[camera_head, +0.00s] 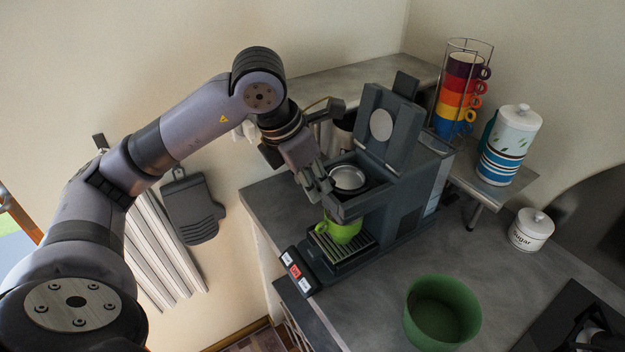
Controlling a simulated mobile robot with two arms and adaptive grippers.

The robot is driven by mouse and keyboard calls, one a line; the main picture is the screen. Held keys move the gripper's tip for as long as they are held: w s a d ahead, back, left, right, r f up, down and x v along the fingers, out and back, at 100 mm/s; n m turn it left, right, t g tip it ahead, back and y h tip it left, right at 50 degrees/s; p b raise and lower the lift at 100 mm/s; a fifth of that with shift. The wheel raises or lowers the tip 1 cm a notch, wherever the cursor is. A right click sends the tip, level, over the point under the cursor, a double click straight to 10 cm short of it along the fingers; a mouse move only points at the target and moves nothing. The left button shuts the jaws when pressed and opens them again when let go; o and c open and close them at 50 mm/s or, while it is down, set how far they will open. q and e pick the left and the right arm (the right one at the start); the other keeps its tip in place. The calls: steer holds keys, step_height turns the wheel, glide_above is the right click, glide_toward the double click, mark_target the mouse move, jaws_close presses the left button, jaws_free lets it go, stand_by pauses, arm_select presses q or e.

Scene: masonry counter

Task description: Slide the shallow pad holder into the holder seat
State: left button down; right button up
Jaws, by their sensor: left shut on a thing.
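The shallow pad holder (348,177) is a round silver dish at the top front of the dark coffee machine (400,205). It lies level, over or in the holder seat (350,205); I cannot tell whether it is fully in, and the dish hides the seat's inside. The machine's lid (391,125) stands raised behind it. My left gripper (322,186) is at the left edge of the dish, shut on the pad holder; the fingers hide the part they grip. My right gripper is not in view.
A green mug (343,230) stands on the drip tray (342,258) below the seat. A green bowl (441,312) is at the front of the counter. A sugar jar (530,230), a striped canister (509,145) and stacked cups (462,95) are to the right.

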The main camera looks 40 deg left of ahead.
arm_select(q)
steer(key=c, duration=1.4)
jaws_free()
steer(key=v, duration=1.2)
